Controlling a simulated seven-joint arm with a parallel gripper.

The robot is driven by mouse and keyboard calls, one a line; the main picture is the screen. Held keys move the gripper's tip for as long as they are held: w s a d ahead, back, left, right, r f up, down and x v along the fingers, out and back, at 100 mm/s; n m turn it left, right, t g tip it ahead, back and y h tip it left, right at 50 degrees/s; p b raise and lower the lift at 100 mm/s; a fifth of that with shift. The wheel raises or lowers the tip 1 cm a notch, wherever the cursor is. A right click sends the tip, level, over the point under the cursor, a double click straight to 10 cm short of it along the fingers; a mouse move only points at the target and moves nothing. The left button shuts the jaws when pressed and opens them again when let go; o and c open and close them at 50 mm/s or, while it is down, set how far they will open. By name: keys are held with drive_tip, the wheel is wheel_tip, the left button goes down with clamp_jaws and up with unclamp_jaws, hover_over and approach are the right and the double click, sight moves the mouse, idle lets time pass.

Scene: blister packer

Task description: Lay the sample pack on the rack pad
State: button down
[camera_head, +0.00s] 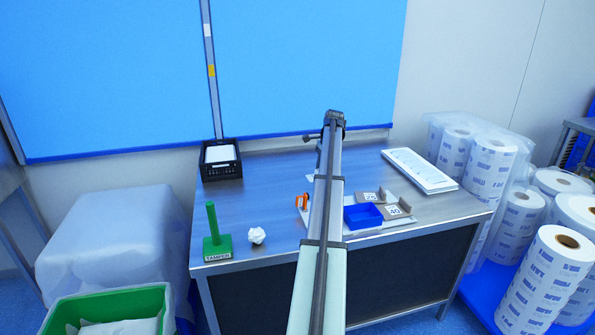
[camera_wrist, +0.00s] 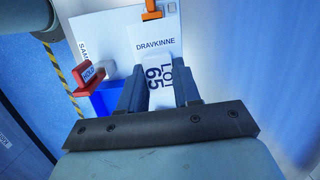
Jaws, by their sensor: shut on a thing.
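My gripper (camera_wrist: 157,96) is shut on a white pack (camera_wrist: 161,66) printed "LOT 65", which sits between the two dark fingers in the wrist view. Behind it is a white sheet or board (camera_wrist: 118,32) with the word "DRAVKINNE" and part of a word starting "SAM". Whether it touches the pack I cannot tell. In the head view my arm hides the gripper and the pack. A pale board on the bench carries a blue tray (camera_head: 362,216) and grey stands with numbered labels (camera_head: 394,211). I cannot pick out the rack pad for sure.
An orange clip (camera_head: 302,202) is left of my arm. A red "HOLD" piece (camera_wrist: 92,76) shows in the wrist view.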

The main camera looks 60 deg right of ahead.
drive_tip(key=s+d, duration=0.1)
drive_tip(key=s, duration=0.1)
drive_tip(key=shift+s+d+m, duration=0.35)
drive_tip(key=shift+s+m, duration=0.05)
drive_tip(key=shift+f, duration=6.4)
drive_tip(key=shift+f, duration=0.65)
drive_tip(key=shift+c, duration=0.8)
unclamp_jaws()
drive_tip(key=shift+r, duration=0.1)
